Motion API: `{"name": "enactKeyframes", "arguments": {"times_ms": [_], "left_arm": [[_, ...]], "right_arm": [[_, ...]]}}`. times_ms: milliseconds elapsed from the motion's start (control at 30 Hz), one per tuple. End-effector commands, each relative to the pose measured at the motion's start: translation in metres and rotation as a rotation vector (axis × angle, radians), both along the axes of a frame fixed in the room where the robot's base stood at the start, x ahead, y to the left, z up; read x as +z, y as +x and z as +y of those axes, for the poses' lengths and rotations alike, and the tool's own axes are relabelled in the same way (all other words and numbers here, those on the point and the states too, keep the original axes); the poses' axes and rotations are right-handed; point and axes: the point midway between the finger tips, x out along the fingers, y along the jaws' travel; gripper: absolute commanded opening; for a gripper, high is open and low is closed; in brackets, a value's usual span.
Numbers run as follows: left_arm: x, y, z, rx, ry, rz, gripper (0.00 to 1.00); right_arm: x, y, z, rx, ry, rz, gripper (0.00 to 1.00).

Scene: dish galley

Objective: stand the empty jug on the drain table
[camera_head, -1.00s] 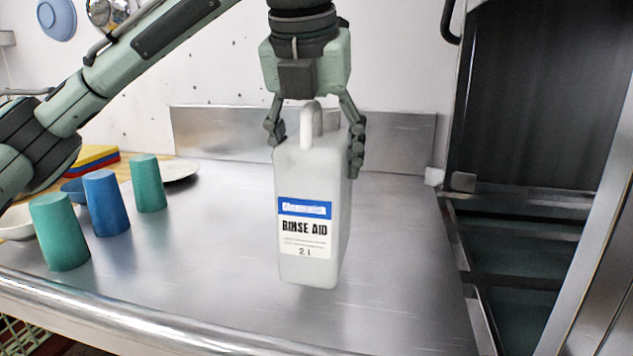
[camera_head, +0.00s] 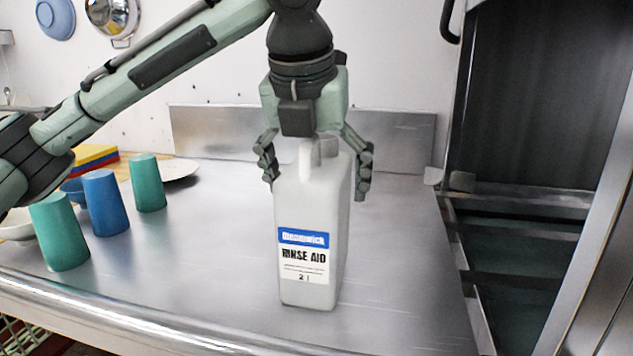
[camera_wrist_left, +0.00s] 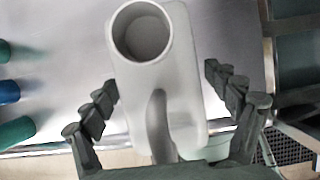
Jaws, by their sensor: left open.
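The white jug (camera_head: 312,205), labelled rinse aid, stands upright on the steel drain table (camera_head: 210,260), near its front edge. In the left wrist view the jug (camera_wrist_left: 190,75) shows its open round mouth and its handle from above. My left gripper (camera_head: 316,180) is over the top of the jug, with one finger on each side. The fingers are open, and in the wrist view (camera_wrist_left: 168,110) gaps show between them and the jug's sides. My right gripper is not in view.
Two green cups (camera_head: 60,232) (camera_head: 148,183) and a blue cup (camera_head: 105,203) stand upside down at the left, near a plate (camera_head: 180,169) and bowls. A dark machine opening (camera_head: 540,110) with a rack is at the right. The table around the jug is clear.

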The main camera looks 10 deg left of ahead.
Motion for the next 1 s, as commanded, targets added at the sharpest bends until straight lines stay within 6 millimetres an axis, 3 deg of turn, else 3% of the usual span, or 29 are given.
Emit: {"name": "enactKeyframes", "arguments": {"times_ms": [233, 500, 700, 1000], "left_arm": [[0.017, -0.006, 0.0, 0.0, -0.001, -0.003, 0.87], [0.072, -0.028, 0.0, 0.002, 0.001, -0.007, 0.87], [0.101, -0.04, 0.0, 0.003, 0.001, -0.004, 0.87], [0.113, -0.046, 0.0, 0.0, 0.001, -0.001, 0.87]], "right_arm": [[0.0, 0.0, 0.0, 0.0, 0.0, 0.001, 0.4], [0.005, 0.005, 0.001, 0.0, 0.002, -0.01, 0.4], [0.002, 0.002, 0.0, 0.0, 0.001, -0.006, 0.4], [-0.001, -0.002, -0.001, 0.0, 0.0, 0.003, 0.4]]}}
